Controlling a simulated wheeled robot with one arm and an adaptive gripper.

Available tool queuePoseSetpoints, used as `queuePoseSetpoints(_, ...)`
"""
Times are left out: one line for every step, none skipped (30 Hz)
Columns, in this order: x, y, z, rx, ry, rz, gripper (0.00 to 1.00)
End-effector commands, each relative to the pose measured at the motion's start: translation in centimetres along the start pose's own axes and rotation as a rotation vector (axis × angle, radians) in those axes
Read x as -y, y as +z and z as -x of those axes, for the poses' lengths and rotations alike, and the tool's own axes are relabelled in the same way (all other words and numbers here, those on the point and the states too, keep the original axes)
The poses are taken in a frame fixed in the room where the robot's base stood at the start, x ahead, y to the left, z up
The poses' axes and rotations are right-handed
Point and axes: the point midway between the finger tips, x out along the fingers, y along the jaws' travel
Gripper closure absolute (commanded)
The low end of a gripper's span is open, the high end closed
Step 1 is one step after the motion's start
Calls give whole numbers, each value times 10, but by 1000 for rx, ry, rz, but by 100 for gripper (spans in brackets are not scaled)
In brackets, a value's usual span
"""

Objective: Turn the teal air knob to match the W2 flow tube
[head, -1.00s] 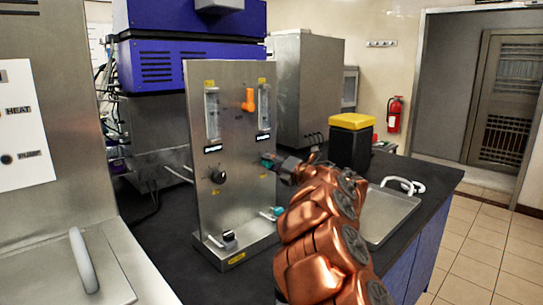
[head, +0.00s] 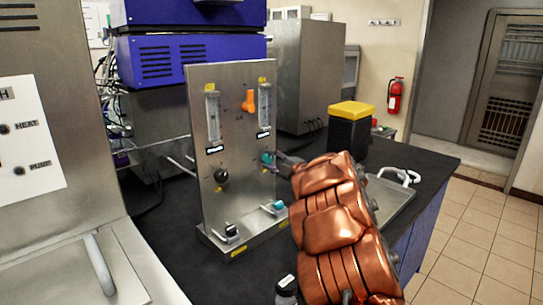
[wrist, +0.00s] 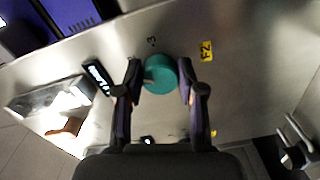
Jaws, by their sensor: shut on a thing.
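The teal knob (head: 267,158) is on the right side of an upright steel panel (head: 243,150), below the right flow tube (head: 264,106). A second flow tube (head: 213,116) is on the left of the panel. The yellow tags are too small to read in the head view, so I cannot tell which tube is W2. In the wrist view my gripper (wrist: 160,84) is shut on the teal knob (wrist: 160,72), one finger on each side. A clear flow tube (wrist: 48,98) lies to its left there. In the head view my arm partly hides the gripper.
A black knob (head: 221,175) is left on the panel, and an orange handle (head: 249,101) is between the tubes. A black-handled valve (head: 231,231) and a teal-handled valve (head: 274,207) are at the base. A yellow-topped black box (head: 349,136) and a steel tray (head: 388,205) are to the right.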

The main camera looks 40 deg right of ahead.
Motion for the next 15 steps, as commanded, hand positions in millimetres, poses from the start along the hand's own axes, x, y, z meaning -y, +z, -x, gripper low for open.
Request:
queuePoseSetpoints(-1, -1, 0, -1, -1, -17, 96)
queuePoseSetpoints(-1, -1, 0, -1, -1, -26, 96)
queuePoseSetpoints(-1, -1, 0, -1, -1, -36, 96)
queuePoseSetpoints(-1, -1, 0, -2, -1, -42, 96)
queuePoseSetpoints(-1, -1, -1, -2, -1, -47, 96)
queuePoseSetpoints(0, -1, -1, -2, -1, -53, 96)
queuePoseSetpoints(0, -1, -1, -2, -1, -57, 96)
queuePoseSetpoints(0, -1, -1, -2, -1, -60, 96)
queuePoseSetpoints(0, -1, -1, -2, -1, -64, 96)
queuePoseSetpoints(0, -1, 0, -2, -1, -65, 96)
queuePoseSetpoints(0, -1, 0, -2, -1, -67, 96)
queuePoseSetpoints(0, -1, 0, -2, -1, -68, 96)
queuePoseSetpoints(0, -1, 0, -2, -1, -68, 96)
queuePoseSetpoints(0, -1, 0, -2, 0, -68, 96)
queuePoseSetpoints(0, -1, 0, -2, 0, -68, 96)
